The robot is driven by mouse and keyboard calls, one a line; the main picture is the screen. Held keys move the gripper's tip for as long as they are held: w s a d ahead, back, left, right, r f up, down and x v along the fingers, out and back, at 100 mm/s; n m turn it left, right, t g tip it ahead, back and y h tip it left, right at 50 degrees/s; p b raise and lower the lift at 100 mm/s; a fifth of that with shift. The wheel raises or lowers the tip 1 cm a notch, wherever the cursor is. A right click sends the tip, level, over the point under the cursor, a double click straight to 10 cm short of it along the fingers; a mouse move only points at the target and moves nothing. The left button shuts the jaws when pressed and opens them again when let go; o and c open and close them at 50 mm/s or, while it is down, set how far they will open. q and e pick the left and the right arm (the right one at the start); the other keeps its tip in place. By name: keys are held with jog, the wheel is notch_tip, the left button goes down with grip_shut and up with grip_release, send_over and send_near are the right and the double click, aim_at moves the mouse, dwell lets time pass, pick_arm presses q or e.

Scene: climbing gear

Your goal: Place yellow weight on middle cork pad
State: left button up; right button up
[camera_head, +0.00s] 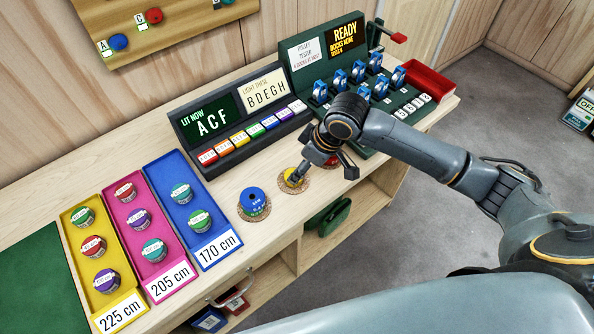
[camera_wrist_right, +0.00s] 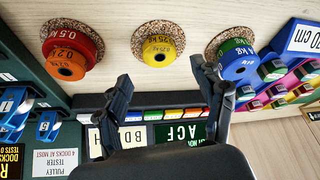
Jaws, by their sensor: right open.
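The yellow weight (camera_wrist_right: 158,48), a round disc with a central hole, lies on the middle cork pad (camera_wrist_right: 136,40) in the right wrist view. In the head view the yellow weight (camera_head: 291,179) is partly covered by my right gripper (camera_head: 322,172). In the right wrist view my right gripper (camera_wrist_right: 162,76) has its fingers wide apart with nothing between them, and the yellow weight shows beyond the gap between the tips. Whether a finger touches it is unclear. My left gripper is not in view.
An orange-and-red weight stack (camera_wrist_right: 68,58) and a blue-and-green stack (camera_wrist_right: 238,66) sit on the cork pads either side. Yellow, pink and blue trays (camera_head: 209,260) hold weights at left. The light panel (camera_head: 223,120) and pulley tester (camera_head: 315,55) stand behind.

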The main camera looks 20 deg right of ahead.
jog(key=v, duration=0.7)
jog(key=shift+f, duration=0.1)
